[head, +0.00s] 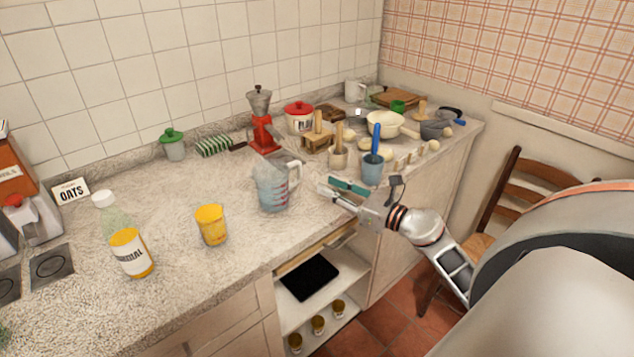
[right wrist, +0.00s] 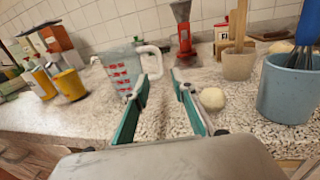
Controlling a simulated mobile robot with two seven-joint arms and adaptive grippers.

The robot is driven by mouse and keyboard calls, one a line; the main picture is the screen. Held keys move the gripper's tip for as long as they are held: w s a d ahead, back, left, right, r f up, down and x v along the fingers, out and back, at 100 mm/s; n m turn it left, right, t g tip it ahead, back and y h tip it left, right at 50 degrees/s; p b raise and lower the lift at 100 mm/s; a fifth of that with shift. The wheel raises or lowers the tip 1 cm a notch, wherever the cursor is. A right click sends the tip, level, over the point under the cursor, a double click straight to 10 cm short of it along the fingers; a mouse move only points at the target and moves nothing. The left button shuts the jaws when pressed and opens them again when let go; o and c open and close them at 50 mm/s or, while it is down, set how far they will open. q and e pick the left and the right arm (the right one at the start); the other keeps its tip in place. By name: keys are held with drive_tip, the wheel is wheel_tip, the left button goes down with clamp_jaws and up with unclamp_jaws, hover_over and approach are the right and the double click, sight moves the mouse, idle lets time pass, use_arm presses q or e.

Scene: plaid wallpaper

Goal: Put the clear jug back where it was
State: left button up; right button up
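The clear jug (head: 272,188) stands upright on the counter in the middle of the head view. It is see-through and bluish, with red measuring marks and a white handle. It also shows in the right wrist view (right wrist: 120,72), its handle facing my gripper. My right gripper (head: 334,187) is just right of the jug, over the counter's front edge. Its teal-padded fingers (right wrist: 161,80) are spread with nothing between them, and the handle lies ahead of the left finger in the wrist view. I cannot tell whether they touch. My left gripper is not in view.
A blue pot with a whisk (head: 372,169), a beige crock (head: 338,159) and a red grinder (head: 264,134) stand right and behind. Counter between jug and tub is clear. An open shelf (head: 330,312) lies below.

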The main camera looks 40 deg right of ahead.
drive_tip(key=shift+v, duration=1.7)
